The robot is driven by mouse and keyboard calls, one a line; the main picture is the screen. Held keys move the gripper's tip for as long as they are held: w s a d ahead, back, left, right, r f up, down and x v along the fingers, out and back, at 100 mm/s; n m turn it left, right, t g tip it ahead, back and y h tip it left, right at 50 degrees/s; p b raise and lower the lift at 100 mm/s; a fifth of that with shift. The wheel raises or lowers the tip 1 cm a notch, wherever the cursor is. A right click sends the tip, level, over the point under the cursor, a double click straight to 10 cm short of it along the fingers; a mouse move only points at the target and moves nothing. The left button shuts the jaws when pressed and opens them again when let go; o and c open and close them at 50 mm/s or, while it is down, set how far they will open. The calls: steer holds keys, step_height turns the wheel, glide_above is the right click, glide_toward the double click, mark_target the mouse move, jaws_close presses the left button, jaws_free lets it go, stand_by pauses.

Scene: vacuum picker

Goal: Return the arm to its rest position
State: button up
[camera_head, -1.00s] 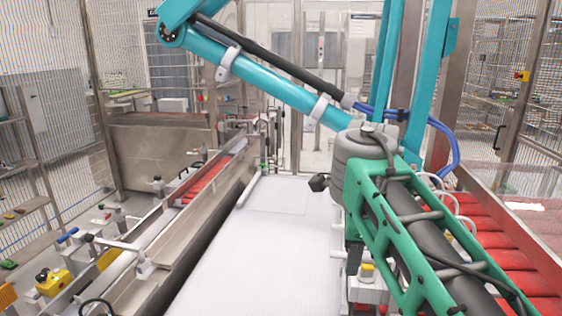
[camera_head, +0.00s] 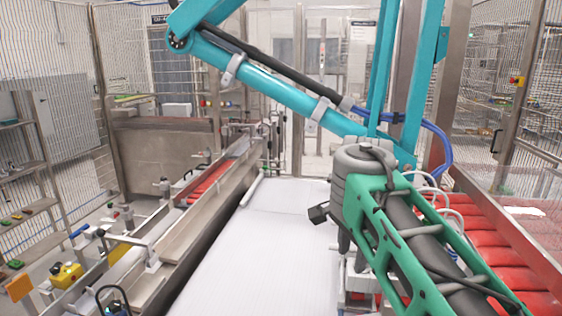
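No gripper of mine shows in the head view, so its state cannot be seen. A teal linkage (camera_head: 275,88) with a dark hose comes in from the top left and slopes down to the right. It meets a grey cylindrical head (camera_head: 352,180) at right of centre. A green open frame (camera_head: 405,235) runs from this head to the bottom right, with a thick dark hose inside it. Blue tubes (camera_head: 432,135) loop behind the head. The head's lower end hangs above or beside the right edge of a white conveyor belt (camera_head: 255,235); I cannot tell which.
The white belt's visible surface is clear. A metal rail with red parts (camera_head: 210,180) borders it on the left. Red rollers (camera_head: 480,235) lie behind the green frame at right. A yellow box (camera_head: 66,275) stands at lower left. Mesh fencing (camera_head: 45,60) encloses the area.

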steer(key=s+a+f+n, duration=0.2)
steer(key=s+f+n, duration=0.1)
steer(key=f+n, duration=0.85)
steer(key=s+d+f, duration=0.1)
steer(key=s+f, duration=0.1)
steer(key=s, duration=0.3)
steer(key=s+d+f+n+y, duration=0.1)
steer(key=s+f, duration=0.2)
steer(key=s, duration=0.2)
steer(key=shift+s+d+t, duration=0.25)
steer(key=shift+s+t, duration=0.05)
steer(key=shift+s, duration=0.1)
steer(key=shift+c, duration=0.2)
stand_by(2.2)
